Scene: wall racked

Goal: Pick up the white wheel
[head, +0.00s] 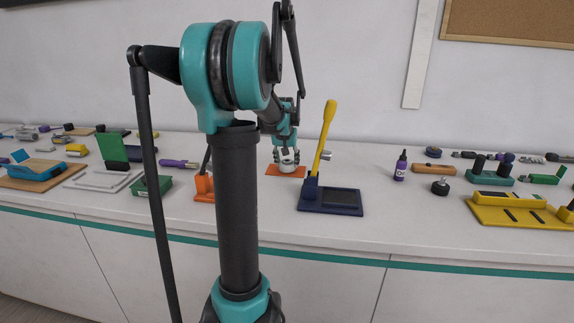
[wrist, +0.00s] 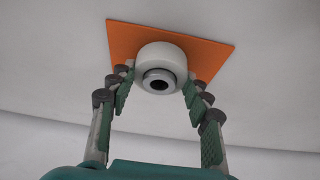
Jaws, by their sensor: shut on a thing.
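The white wheel (wrist: 160,62) is a short round piece with a dark central hole. It sits over an orange square mat (wrist: 208,52) in the wrist view; I cannot tell whether it touches the mat. My gripper (wrist: 157,83) has one finger on each side of the wheel and is shut on it. In the head view the wheel (head: 287,166) shows small between the fingers of my gripper (head: 287,158), over the orange mat (head: 272,171) on the counter.
A navy base with a yellow lever (head: 326,130) stands close to the right of my gripper. An orange stand (head: 204,187) is to the left, partly behind my column. A purple bottle (head: 401,166) stands farther right. Bare counter lies between bottle and lever.

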